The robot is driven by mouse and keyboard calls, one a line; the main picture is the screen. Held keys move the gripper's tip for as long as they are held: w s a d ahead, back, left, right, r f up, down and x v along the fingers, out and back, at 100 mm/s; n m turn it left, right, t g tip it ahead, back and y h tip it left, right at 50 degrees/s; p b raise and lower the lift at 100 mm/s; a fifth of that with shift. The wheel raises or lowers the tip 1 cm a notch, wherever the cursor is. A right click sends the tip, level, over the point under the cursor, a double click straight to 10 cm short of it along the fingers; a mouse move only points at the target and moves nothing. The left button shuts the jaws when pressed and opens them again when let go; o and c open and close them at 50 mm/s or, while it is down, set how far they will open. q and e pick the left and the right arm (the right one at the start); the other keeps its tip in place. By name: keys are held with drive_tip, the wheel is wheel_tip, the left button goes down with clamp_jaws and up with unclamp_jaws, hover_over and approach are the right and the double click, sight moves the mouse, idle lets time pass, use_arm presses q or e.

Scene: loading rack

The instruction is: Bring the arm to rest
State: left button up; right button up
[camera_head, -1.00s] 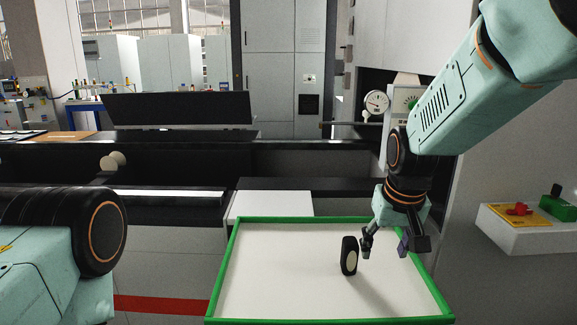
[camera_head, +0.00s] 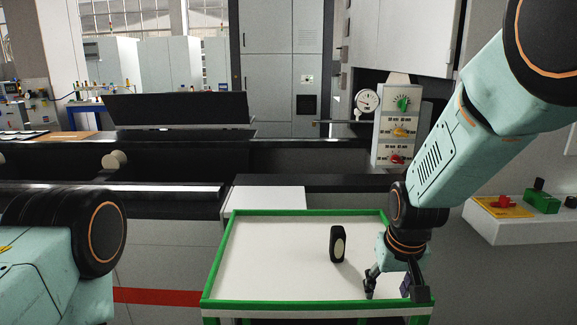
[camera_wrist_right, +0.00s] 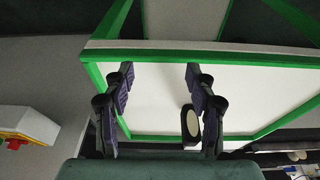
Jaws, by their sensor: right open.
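My right gripper (camera_head: 389,290) hangs fingers-down over the front right part of a white tray table with a green rim (camera_head: 290,307). Its two fingers are spread apart with nothing between them, which the right wrist view (camera_wrist_right: 157,85) also shows. A black roller-like object with a pale oval face (camera_head: 337,244) stands upright on the tray, left of and behind the gripper and apart from it. It also shows in the right wrist view (camera_wrist_right: 190,125) beside one finger. In the head view my left arm shows at the left edge, but its gripper is out of view.
A control panel with coloured knobs (camera_head: 398,128) and a round gauge (camera_head: 367,101) stand behind the tray. A shelf (camera_head: 520,222) with red and green switches is at the right. A dark machine bed (camera_head: 170,160) runs behind. The tray's left half is clear.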

drive_tip(key=s+d+f+g, duration=0.1)
drive_tip(key=s+f, duration=0.2)
drive_tip(key=f, duration=0.2)
drive_tip(key=s+d+f, duration=0.1)
drive_tip(key=s+f, duration=0.3)
drive_tip(key=f, duration=0.2)
drive_tip(key=s+f, duration=0.4)
drive_tip(key=s, duration=0.5)
drive_tip(key=s+d+f+g, duration=0.1)
drive_tip(key=s+f, duration=0.4)
drive_tip(key=s, duration=0.4)
drive_tip(key=s+f+g+b, duration=0.1)
drive_tip(key=s+f, duration=0.4)
drive_tip(key=s, duration=0.4)
drive_tip(key=shift+s+d, duration=0.15)
drive_tip(key=shift+s, duration=0.1)
drive_tip(key=shift+w, duration=0.1)
